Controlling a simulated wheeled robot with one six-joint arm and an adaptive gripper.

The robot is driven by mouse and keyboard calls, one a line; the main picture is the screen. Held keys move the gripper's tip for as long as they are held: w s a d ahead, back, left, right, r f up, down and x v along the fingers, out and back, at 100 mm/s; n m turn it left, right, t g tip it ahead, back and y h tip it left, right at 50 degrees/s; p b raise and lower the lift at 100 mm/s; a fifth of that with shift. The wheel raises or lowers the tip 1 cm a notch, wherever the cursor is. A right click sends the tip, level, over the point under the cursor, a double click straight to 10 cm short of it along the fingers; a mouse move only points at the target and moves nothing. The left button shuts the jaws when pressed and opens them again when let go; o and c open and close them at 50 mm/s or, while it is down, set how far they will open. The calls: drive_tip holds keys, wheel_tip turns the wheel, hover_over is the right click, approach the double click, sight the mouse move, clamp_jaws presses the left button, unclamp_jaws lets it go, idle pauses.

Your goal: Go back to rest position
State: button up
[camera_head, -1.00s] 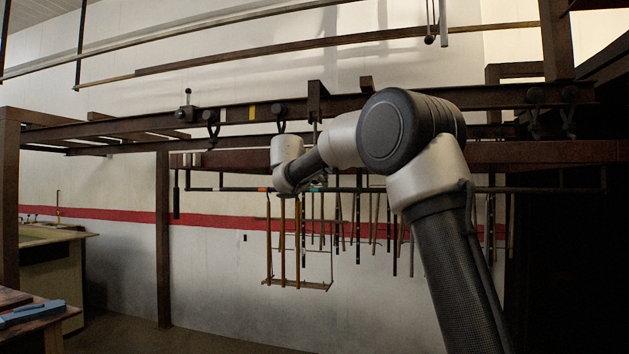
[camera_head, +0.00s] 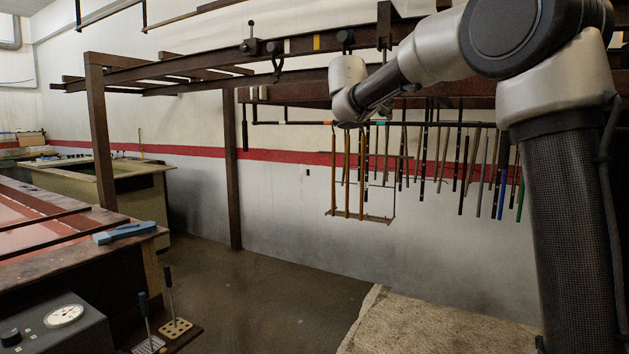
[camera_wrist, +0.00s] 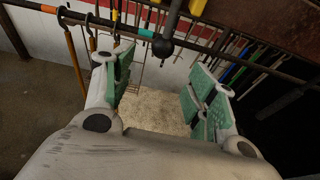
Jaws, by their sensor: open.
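My gripper (camera_wrist: 160,95) shows in the wrist view with its green-padded fingers spread wide apart and nothing between them. A rail (camera_wrist: 200,45) with hanging rods and hooks runs close beyond the fingers, and a dark ball-ended rod (camera_wrist: 163,47) hangs in front of it. In the head view my arm reaches up to the rack, and the gripper itself is hidden behind my wrist. A hanging frame with orange-brown rods (camera_head: 347,175) shows just below my wrist.
The dark overhead rack beam (camera_head: 180,66) crosses the view, held by posts (camera_head: 232,180). A workbench (camera_head: 60,225) with a blue tool (camera_head: 125,232) stands at left, near a dial scale (camera_head: 63,316). The floor (camera_head: 270,290) in the middle is clear. A pale mat (camera_head: 430,325) lies at lower right.

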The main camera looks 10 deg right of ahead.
drive_tip(key=s+d+f+m+g+y, duration=0.2)
drive_tip(key=s+d+f+m+g, duration=0.1)
drive_tip(key=s+f+m, duration=0.55)
drive_tip(key=s+d+f+m+g+y, duration=0.1)
drive_tip(key=s+d+f+m+g, duration=0.25)
drive_tip(key=s+f+m, duration=0.5)
drive_tip(key=s+f+m+y, duration=0.3)
drive_tip(key=s+f+m, duration=0.2)
drive_tip(key=s, duration=1)
drive_tip(key=s+a+f+m+g+y, duration=0.1)
drive_tip(key=s+f+m+y, duration=0.2)
drive_tip(key=s, duration=1.2)
drive_tip(key=shift+f+m, duration=1.65)
drive_tip(key=shift+m, duration=0.05)
drive_tip(key=shift+g, duration=0.25)
